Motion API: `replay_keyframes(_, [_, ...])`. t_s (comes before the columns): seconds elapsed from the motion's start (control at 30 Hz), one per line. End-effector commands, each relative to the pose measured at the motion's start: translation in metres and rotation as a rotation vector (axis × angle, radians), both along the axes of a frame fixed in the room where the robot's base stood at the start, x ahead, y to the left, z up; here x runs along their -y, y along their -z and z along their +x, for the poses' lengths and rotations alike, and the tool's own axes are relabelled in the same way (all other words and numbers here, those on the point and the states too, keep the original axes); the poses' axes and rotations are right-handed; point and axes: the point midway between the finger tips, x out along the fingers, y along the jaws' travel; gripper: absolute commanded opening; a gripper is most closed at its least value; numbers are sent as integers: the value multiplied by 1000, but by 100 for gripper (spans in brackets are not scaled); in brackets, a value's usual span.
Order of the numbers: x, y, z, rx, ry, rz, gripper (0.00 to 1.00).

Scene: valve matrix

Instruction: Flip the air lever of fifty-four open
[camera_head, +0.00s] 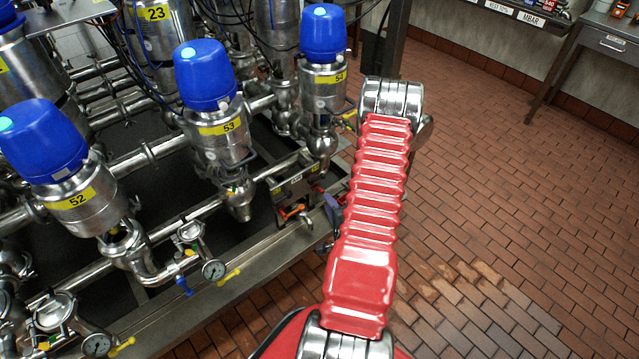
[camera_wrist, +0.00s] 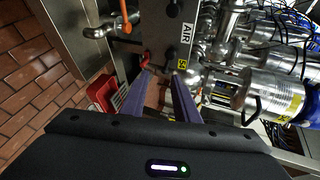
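Valve fifty-four (camera_head: 323,95) has a blue cap and a yellow "54" label, and stands left of my arm in the head view. In the wrist view a metal plate carries a white AIR label (camera_wrist: 186,33) and a small yellow tag (camera_wrist: 181,64), probably reading 54. A small red lever (camera_wrist: 145,63) is on this plate, right by the tip of my left finger. My gripper (camera_wrist: 162,78) has two purple fingers, spread apart with a visible gap. Whether they touch the lever cannot be told. In the head view my arm hides most of the gripper; a purple finger (camera_head: 332,207) shows.
An orange lever (camera_wrist: 125,16) sits farther along the plate in the wrist view; an orange lever also shows in the head view (camera_head: 291,211). Valves 53 (camera_head: 220,130) and 52 (camera_head: 75,195) stand to the left among pipes. Open brick floor (camera_head: 500,200) lies right.

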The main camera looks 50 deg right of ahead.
Motion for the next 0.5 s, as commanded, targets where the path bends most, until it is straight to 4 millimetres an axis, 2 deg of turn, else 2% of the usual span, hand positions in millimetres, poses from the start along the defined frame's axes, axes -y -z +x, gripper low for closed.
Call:
replay_keyframes(0.2, [1, -7, -6, 121, 44, 32, 28])
replay_keyframes(0.5, [1, -7, -6, 124, 43, 32, 28])
